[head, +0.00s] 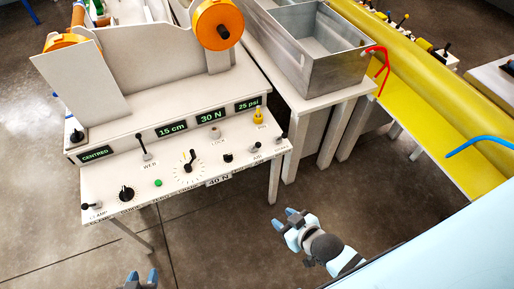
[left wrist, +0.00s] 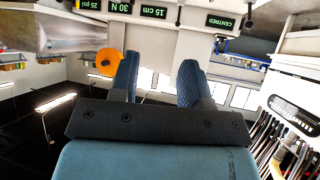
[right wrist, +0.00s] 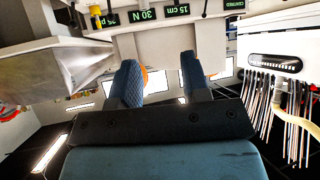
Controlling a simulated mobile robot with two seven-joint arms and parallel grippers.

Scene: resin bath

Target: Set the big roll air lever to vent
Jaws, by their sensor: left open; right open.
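The white control panel (head: 185,175) stands ahead with several small levers and knobs. A small lever (head: 255,148) sits at its right end, below a yellow knob (head: 258,116) and the "25 psi" display (head: 248,104). Another lever (head: 145,147) stands upright near "WEB". The lettering is too small to tell which lever is the big roll air lever. My left gripper (head: 142,279) is open and empty at the bottom edge, in front of the panel. My right gripper (head: 290,217) is open and empty, in front and right of the panel, touching nothing.
An orange roll (head: 217,24) sits above the panel. A metal bath (head: 315,45) stands on a bench to the right. The floor before the panel is clear.

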